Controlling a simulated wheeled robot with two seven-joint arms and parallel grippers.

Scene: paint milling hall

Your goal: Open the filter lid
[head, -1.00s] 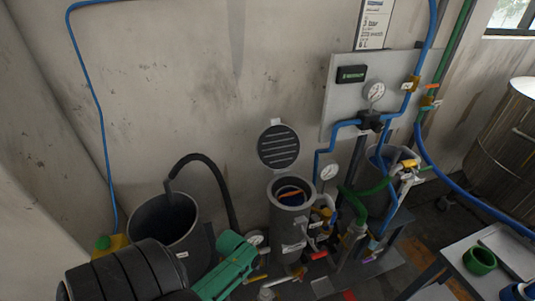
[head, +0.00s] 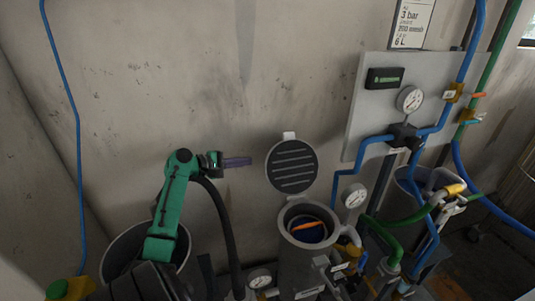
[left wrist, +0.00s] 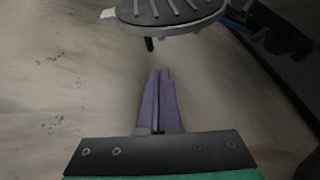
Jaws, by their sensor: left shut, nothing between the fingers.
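The filter lid (head: 292,166) is a round dark disc with light ribs. It stands raised, well off the mouth of the grey filter housing (head: 284,250), and its ribbed inner face shows. The housing is open and an orange-and-blue thing shows inside. My left gripper (head: 247,161), with purple fingers, is shut and empty to the left of the lid, with a gap between them in the picture. The left wrist view shows the closed fingers (left wrist: 161,74) pointing towards the lid's edge (left wrist: 175,25), apart from it. My right gripper is not in view.
A grey panel (head: 383,102) hangs on the wall above.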

